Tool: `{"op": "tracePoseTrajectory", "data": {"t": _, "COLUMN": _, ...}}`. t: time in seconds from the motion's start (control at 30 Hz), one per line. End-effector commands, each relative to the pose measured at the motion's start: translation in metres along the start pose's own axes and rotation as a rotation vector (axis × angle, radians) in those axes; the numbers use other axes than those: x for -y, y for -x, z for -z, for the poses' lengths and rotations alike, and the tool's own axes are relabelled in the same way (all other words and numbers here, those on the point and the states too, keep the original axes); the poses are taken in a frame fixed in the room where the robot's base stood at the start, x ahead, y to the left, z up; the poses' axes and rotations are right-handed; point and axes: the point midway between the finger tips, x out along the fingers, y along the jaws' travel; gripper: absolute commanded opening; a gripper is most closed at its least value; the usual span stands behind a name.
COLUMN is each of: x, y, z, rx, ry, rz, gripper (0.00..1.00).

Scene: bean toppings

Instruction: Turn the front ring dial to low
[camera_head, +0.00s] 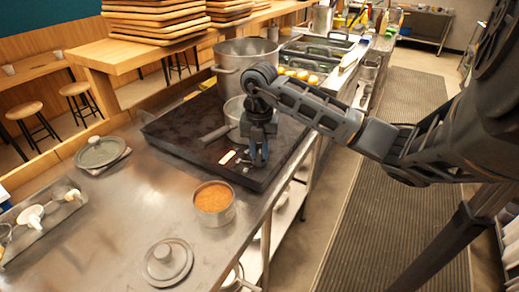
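The black cooktop (175,132) lies on the steel counter. A small pale, orange-tinted patch (227,157) shows on its top near the front edge. My gripper (258,162) points down over the front right part of the cooktop, just right of this patch. Its two fingers are close together, with their tips low near the cooktop surface. I cannot make out a ring dial clearly; small marks (245,168) show by the fingertips, and the gripper covers part of that area. Whether the fingers touch or grip anything cannot be told.
A saucepan (233,110) sits just behind my gripper, its handle (215,134) pointing left. A large pot (240,52) stands farther back. A tin of orange-brown food (214,203) and a lid (167,262) are in front.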

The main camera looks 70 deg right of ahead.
Motion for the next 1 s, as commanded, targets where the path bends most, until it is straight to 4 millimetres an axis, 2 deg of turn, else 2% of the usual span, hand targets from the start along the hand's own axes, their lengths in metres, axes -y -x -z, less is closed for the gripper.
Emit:
{"op": "tracePoseTrajectory", "data": {"t": 0.03, "x": 0.0, "y": 0.0001, "z": 0.0, "rx": 0.0, "ry": 0.0, "rz": 0.0, "gripper": 0.19}}
{"op": "tracePoseTrajectory", "data": {"t": 0.23, "x": 0.0, "y": 0.0002, "z": 0.0, "rx": 0.0, "ry": 0.0, "rz": 0.0, "gripper": 0.0}}
{"op": "tracePoseTrajectory", "data": {"t": 0.67, "x": 0.0001, "y": -0.0014, "z": -0.0005, "rx": 0.002, "ry": 0.036, "rz": 0.0, "gripper": 0.0}}
{"op": "tracePoseTrajectory", "data": {"t": 1.0, "x": 0.0005, "y": -0.0058, "z": -0.001, "rx": 0.005, "ry": 0.256, "rz": 0.003, "gripper": 0.0}}
